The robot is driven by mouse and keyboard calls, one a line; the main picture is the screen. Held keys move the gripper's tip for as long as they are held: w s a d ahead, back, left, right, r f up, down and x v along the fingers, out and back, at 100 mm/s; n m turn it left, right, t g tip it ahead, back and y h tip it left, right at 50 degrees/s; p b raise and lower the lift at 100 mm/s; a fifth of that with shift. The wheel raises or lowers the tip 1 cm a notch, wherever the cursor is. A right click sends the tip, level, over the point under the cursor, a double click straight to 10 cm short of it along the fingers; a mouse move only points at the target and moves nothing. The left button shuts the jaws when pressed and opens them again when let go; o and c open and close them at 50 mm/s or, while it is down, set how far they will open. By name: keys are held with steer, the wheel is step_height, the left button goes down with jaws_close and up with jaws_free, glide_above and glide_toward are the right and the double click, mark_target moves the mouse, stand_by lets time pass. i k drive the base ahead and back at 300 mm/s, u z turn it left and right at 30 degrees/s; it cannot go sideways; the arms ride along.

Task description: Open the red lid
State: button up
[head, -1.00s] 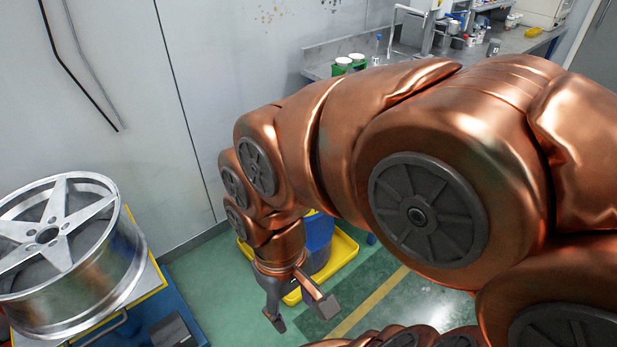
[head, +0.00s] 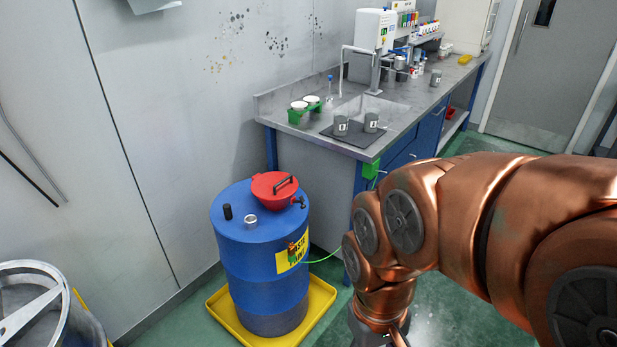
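The red lid (head: 275,187) sits closed on top of a blue drum (head: 262,262). It is round and funnel-like, with a dark handle across its top and a small dark fitting at its right side. My gripper (head: 385,338) is at the bottom of the head view, to the right of the drum and apart from the lid. The frame's bottom edge cuts it off, so its fingertips are mostly hidden.
The drum stands in a yellow tray (head: 318,306) and carries a black cap and a silver cap. A workbench (head: 300,152) with a sink and several containers stands behind.

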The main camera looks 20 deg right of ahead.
mark_target(275, 186)
steer(key=z, duration=0.1)
steer(key=i, duration=0.95)
steer(key=u, duration=0.8)
